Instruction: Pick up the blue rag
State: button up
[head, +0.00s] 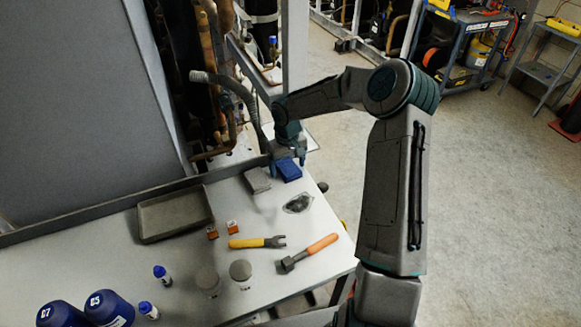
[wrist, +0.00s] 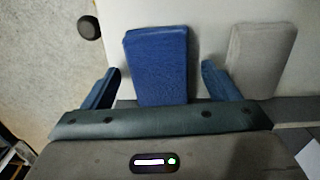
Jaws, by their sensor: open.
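The blue rag (head: 288,170) is a flat folded block at the back right of the white table, just right of a grey rag (head: 257,180). In the wrist view the blue rag (wrist: 157,62) lies between the two fingers of my gripper (wrist: 160,84), with a gap on each side. My gripper (head: 288,152) is open and reaches down at the rag's far edge. The grey rag (wrist: 260,62) lies to the right, outside the right finger. The rag's end under the gripper body is hidden.
A grey tray (head: 175,213) sits at the left. A yellow-handled tool (head: 257,242), an orange-handled tool (head: 310,252) and a dark pile on a clear sheet (head: 298,203) lie nearer. Blue bottles (head: 108,308) stand front left. Rack pipes and a grey hose (head: 228,85) rise behind the table.

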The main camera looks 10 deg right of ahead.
aim_at(290, 167)
jog(key=c, duration=1.1)
jog(key=shift+r, duration=0.1)
jog(key=shift+r, duration=0.45)
jog(key=r, duration=0.1)
jog(key=r+b, duration=0.1)
jog(key=r, duration=0.1)
jog(key=shift+s+d+r, duration=0.15)
jog(key=shift+d, duration=0.2)
jog(key=s+d+r, duration=0.1)
jog(key=d+r, duration=0.1)
jog(key=d, duration=0.1)
jog(key=s+d+r+b, duration=0.1)
jog(key=s+d+r, duration=0.1)
jog(key=d, duration=0.1)
jog(key=s+d+r+b, duration=0.1)
jog(key=s+d+r, duration=0.1)
jog(key=d, duration=0.1)
jog(key=shift+s+d+r, duration=0.25)
jog(key=shift+r, duration=0.05)
jog(key=shift+o, duration=0.6)
